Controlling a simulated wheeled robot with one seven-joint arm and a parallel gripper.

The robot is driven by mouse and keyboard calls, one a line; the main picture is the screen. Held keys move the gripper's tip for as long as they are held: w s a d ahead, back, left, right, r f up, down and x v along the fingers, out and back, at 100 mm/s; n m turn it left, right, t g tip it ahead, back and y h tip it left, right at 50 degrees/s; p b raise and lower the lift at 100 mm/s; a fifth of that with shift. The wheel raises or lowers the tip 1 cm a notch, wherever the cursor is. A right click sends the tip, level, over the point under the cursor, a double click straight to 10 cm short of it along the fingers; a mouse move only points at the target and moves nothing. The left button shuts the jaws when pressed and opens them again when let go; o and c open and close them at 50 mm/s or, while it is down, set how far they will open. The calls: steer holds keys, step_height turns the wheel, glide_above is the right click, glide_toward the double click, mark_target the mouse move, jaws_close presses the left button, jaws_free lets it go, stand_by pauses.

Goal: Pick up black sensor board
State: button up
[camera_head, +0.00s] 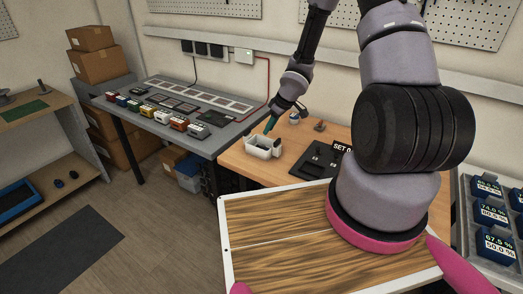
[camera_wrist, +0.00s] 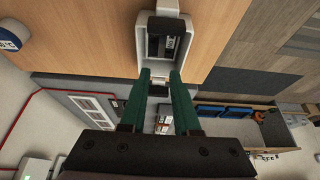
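My gripper (camera_head: 268,127) has green fingers and is just above a white holder (camera_head: 262,152) on the wooden table. In the wrist view the two fingers (camera_wrist: 160,74) are apart with nothing visible between their tips, at the near end of the white holder (camera_wrist: 139,42). Inside the holder is a dark piece (camera_wrist: 166,26) with a pale-marked part below it. It may be the black sensor board, but I cannot tell for sure. In the head view the holder's inside is mostly hidden.
A dark panel (camera_head: 313,166) with a "SET 0" display lies right of the holder. Small dark parts (camera_head: 319,126) stand behind. A grey bench (camera_head: 184,133) with several coloured blocks is at left. Blue readout units (camera_head: 488,213) stand at the right edge.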

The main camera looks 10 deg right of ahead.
mark_target(264, 146)
steer(key=x, duration=0.4)
steer(key=shift+f, duration=0.15)
steer(key=x, duration=0.2)
steer(key=s+x, duration=0.1)
steer(key=x, duration=0.1)
steer(key=shift+w+d+f, duration=0.1)
steer(key=shift+d+f, duration=0.05)
steer(key=shift+f, duration=0.15)
steer(key=shift+w+f, duration=0.2)
steer(key=shift+f, duration=0.25)
jaws_close()
